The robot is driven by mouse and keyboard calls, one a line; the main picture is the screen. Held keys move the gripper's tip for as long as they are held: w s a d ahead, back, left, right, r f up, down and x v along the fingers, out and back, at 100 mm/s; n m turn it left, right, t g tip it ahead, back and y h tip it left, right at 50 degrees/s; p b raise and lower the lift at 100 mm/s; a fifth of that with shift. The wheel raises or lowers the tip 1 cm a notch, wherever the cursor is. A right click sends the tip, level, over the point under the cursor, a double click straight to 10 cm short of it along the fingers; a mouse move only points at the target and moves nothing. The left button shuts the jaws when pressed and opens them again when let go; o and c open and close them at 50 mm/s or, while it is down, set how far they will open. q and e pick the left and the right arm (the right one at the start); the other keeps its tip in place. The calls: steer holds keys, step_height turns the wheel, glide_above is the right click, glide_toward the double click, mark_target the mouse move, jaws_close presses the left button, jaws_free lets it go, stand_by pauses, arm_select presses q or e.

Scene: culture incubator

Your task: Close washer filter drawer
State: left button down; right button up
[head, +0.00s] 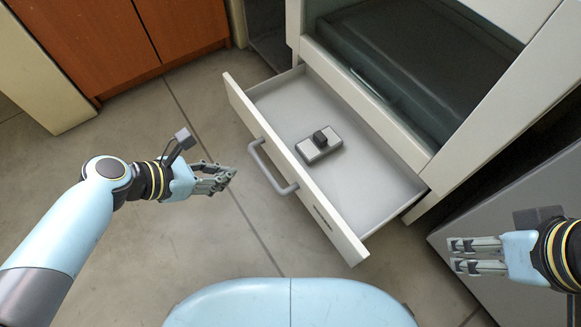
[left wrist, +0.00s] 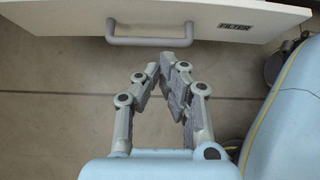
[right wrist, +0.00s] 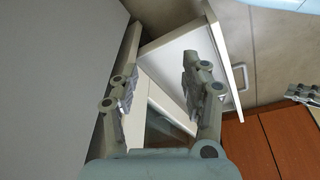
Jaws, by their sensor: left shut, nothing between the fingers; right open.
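The white filter drawer (head: 295,165) stands pulled out from the white washer cabinet (head: 450,165). Its front panel bears a grey bar handle (head: 270,168), and the handle also shows in the left wrist view (left wrist: 150,41) beside a FILTER label (left wrist: 234,27). A small grey block with a dark knob (head: 319,147) lies on the drawer floor. My left gripper (head: 232,176) is shut and empty, just left of the handle and apart from it. My right gripper (head: 452,256) is open and empty, to the right of the drawer. The drawer also shows in the right wrist view (right wrist: 178,50).
A grey appliance side (head: 500,215) stands at the right, close to my right gripper. A wooden cabinet (head: 110,35) stands at the back left. Bare tiled floor (head: 190,260) lies in front of the drawer. A dark glassed compartment (head: 400,60) is above the drawer.

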arm_select(q)
steer(key=b, duration=0.7)
glide_toward(284, 161)
steer(key=f, duration=0.1)
steer(key=d+f, duration=0.1)
steer(key=w+d+f, duration=0.1)
steer(key=f, duration=0.1)
steer(key=shift+w, duration=0.15)
steer(key=shift+w+d, duration=0.15)
steer(key=shift+d, duration=0.15)
steer(key=shift+w+d+r+b, duration=0.1)
steer(key=shift+w+d+b, duration=0.2)
steer(key=shift+d+b, duration=0.05)
arm_select(e)
step_height(284, 161, down, 7)
steer(key=w+a+t, duration=0.1)
steer(key=w+t, duration=0.1)
steer(key=t, duration=0.6)
steer(key=shift+r+t+y, duration=0.15)
steer(key=shift+t+y, duration=0.15)
steer(key=shift+w+a, duration=0.1)
arm_select(q)
steer(key=shift+w, duration=0.1)
